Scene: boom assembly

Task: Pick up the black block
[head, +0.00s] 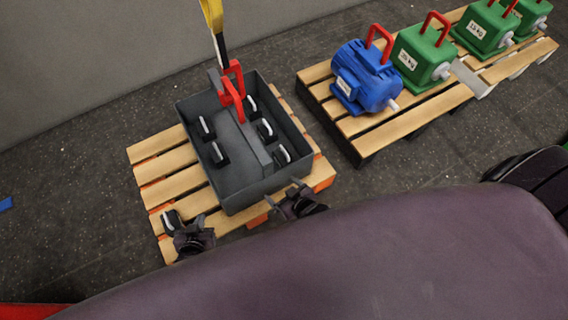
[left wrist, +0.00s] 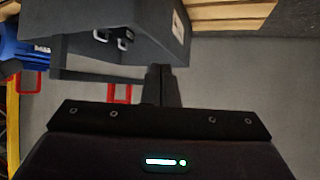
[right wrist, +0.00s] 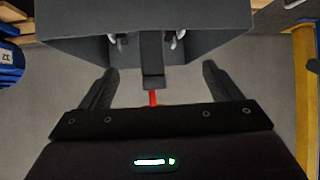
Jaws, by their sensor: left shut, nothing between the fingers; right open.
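Several black blocks with white strips stand in the grey box, including a front-left one (head: 218,153) and a front-right one (head: 282,154). My right gripper (head: 298,200) is outside the box's near-right corner, open and empty. Its spread fingers show in the right wrist view (right wrist: 158,82).
The grey box (head: 262,187) sits on a wooden pallet (head: 165,165) and has a central divider. A red handle (head: 232,85) and a yellow-black strap (head: 214,20) rise above it. A second pallet (head: 400,123) holds a blue motor (head: 365,78) and green units (head: 424,55).

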